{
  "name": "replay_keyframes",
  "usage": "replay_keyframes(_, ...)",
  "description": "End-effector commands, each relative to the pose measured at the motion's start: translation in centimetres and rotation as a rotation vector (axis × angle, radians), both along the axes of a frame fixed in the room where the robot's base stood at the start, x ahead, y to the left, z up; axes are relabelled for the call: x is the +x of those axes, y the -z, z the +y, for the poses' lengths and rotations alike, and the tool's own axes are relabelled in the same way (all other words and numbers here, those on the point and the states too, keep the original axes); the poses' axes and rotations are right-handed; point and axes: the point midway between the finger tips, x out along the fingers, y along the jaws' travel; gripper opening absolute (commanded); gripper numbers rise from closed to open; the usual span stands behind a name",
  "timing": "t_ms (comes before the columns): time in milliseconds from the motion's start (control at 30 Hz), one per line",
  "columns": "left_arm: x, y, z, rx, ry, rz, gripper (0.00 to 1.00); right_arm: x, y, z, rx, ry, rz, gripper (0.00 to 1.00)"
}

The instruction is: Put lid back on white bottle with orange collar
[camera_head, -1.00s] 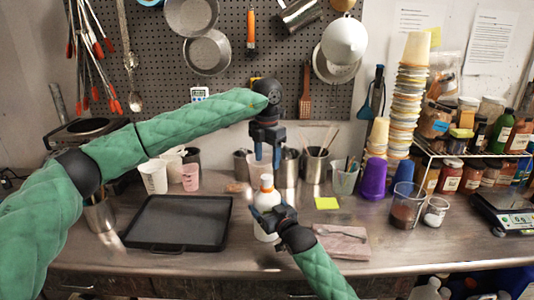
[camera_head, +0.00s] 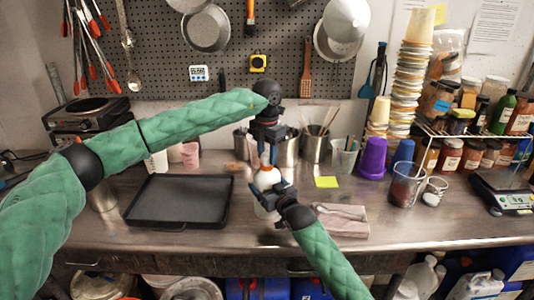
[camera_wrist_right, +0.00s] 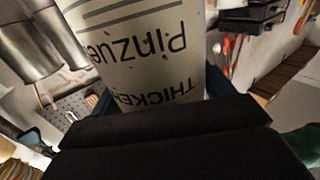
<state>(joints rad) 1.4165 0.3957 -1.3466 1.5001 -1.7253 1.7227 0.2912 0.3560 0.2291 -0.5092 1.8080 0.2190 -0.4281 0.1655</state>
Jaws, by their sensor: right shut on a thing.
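The white bottle with an orange collar (camera_head: 267,180) stands upright near the middle of the counter in the head view. My right gripper (camera_head: 272,197) is shut on its body. In the right wrist view the bottle (camera_wrist_right: 140,50) fills the upper middle, its dark lettering upside down. My left gripper (camera_head: 268,156) points down directly above the bottle, its blue fingertips close to the bottle's top. Something pale shows between these fingers; it is too small to tell whether it is the lid. I cannot tell whether the left fingertips touch the bottle.
A black tray (camera_head: 180,211) lies left of the bottle. A yellow note (camera_head: 327,182) and a pinkish slab (camera_head: 342,224) lie to the right. Metal cups (camera_head: 286,150) stand behind. A purple cup (camera_head: 373,158) and a brown-stained beaker (camera_head: 406,185) stand farther right.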

Motion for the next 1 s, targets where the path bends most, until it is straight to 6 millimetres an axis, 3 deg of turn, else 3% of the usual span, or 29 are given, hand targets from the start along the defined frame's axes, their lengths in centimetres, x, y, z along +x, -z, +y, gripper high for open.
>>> replay_keyframes(100, 0.04, -0.01, 0.04, 0.000, -0.001, 0.000, 0.08, -0.01, 0.06, 0.00, -0.001, 0.000, 0.001, 0.17)
replay_keyframes(433, 0.04, -0.01, 0.05, 0.001, -0.001, -0.001, 0.07, -0.01, 0.06, 0.00, -0.001, 0.000, 0.001, 0.17)
replay_keyframes(467, 0.04, -0.01, 0.06, 0.001, -0.001, -0.001, 0.38, -0.01, 0.06, 0.00, -0.001, 0.000, 0.001, 0.17)
replay_keyframes(567, 0.04, -0.01, 0.05, 0.000, -0.001, 0.000, 0.58, -0.01, 0.06, 0.00, -0.001, 0.000, 0.001, 0.17)
replay_keyframes(1000, 0.06, -0.94, 0.01, 0.000, -0.001, -0.001, 0.60, -0.01, 0.05, 0.00, -0.001, 0.000, 0.001, 0.17)
